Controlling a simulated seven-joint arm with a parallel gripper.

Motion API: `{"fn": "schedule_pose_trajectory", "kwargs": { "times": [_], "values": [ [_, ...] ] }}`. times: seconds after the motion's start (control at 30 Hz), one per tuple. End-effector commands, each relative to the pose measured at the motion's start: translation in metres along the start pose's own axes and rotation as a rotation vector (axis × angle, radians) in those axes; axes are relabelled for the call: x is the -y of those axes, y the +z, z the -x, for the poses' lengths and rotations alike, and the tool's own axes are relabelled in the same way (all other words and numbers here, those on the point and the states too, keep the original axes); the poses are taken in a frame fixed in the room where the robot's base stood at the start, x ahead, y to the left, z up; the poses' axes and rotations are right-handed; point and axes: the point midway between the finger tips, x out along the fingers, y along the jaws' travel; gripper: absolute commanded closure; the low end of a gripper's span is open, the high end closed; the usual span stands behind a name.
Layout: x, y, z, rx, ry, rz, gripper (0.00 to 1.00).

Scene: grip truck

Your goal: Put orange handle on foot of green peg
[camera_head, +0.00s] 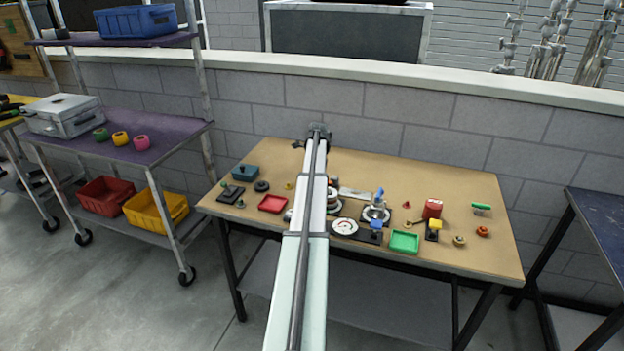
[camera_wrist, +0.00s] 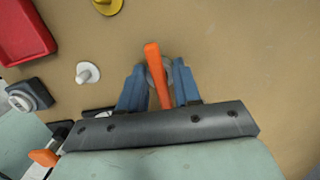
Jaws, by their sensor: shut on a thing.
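In the wrist view, an orange handle (camera_wrist: 154,72) stands between the two blue-grey fingers of my gripper (camera_wrist: 160,78), which is shut on it. A grey round part shows behind the handle; whether the two are joined is unclear. The bench top lies beyond them. In the head view my arm covers the gripper and the handle. Small green pieces stand at the left of the bench, one (camera_head: 240,204) beside a black block; I cannot tell which is the green peg or see its foot. No green peg shows in the wrist view.
On the bench, a red tray (camera_head: 272,203) lies left of my arm, and a green tray (camera_head: 405,241) lies to the right. A gauge (camera_head: 344,226) and several fixtures crowd the middle. In the wrist view, a white peg (camera_wrist: 87,73) and another orange piece (camera_wrist: 43,158) lie left of my gripper.

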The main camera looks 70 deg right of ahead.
Motion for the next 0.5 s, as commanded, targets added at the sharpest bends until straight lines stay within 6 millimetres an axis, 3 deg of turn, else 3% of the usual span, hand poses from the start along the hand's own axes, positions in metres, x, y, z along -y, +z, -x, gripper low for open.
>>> {"fn": "schedule_pose_trajectory", "kwargs": {
  "times": [0.07, 0.1, 0.37, 0.5],
  "values": [
    [0.0001, -0.0001, -0.0008, 0.0, 0.0, 0.0, 1.0],
    [0.0001, -0.0001, -0.0007, 0.0, 0.0, 0.0, 0.64],
    [0.0001, -0.0001, -0.0007, 0.0, 0.0, 0.0, 0.4],
    [0.0001, -0.0001, -0.0007, 0.0, 0.0, 0.0, 0.38]
  ]
}}
